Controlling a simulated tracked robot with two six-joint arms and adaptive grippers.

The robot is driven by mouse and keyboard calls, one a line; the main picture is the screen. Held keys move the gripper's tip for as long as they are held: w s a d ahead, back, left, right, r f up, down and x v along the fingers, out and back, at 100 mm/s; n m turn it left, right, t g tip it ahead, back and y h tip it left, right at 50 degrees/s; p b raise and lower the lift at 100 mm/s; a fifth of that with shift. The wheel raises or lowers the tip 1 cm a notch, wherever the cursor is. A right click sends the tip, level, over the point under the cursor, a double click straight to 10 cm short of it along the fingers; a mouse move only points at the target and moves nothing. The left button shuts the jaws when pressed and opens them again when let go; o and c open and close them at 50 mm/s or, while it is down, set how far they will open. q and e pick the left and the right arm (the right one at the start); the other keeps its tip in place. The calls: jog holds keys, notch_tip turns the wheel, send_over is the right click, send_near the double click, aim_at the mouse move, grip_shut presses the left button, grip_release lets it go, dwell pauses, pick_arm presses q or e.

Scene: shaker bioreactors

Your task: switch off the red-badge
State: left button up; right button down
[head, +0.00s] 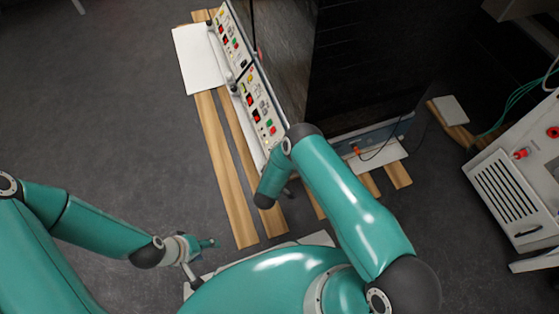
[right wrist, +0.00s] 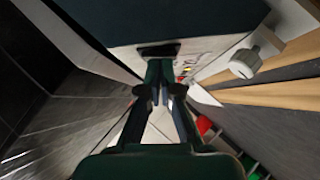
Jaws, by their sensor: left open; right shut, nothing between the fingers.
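Two control panels with coloured buttons stand in a row in the head view: a far panel (head: 233,38) and a near panel (head: 258,103). I cannot tell which one bears a red badge. My left gripper (head: 205,243) is open and empty, low over the floor, apart from the panels. My right arm reaches to the near panel's lower end and its gripper is hidden there in the head view. In the right wrist view my right gripper (right wrist: 161,78) is shut and empty, in front of a dark-and-white housing (right wrist: 185,25) with a white knob (right wrist: 243,63).
Wooden slats (head: 225,165) lie under the panels, with a white plate (head: 198,58) at the far end. A dark cabinet (head: 360,70) stands behind the panels. A white machine (head: 515,185) with red knobs is at the right.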

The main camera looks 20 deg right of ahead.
jog(key=shift+r, duration=0.3)
jog(key=shift+a+r, duration=0.1)
jog(key=shift+a, duration=0.05)
jog(key=shift+a+r+p, duration=0.15)
jog(key=shift+r+p, duration=0.05)
jog(key=shift+p, duration=0.1)
jog(key=w+r+p+v, duration=0.1)
jog(key=p+v, duration=0.4)
jog(key=v, duration=0.7)
jog(key=shift+w+a+r, duration=0.2)
jog(key=shift+a+r, duration=0.05)
jog(key=shift+r, duration=0.15)
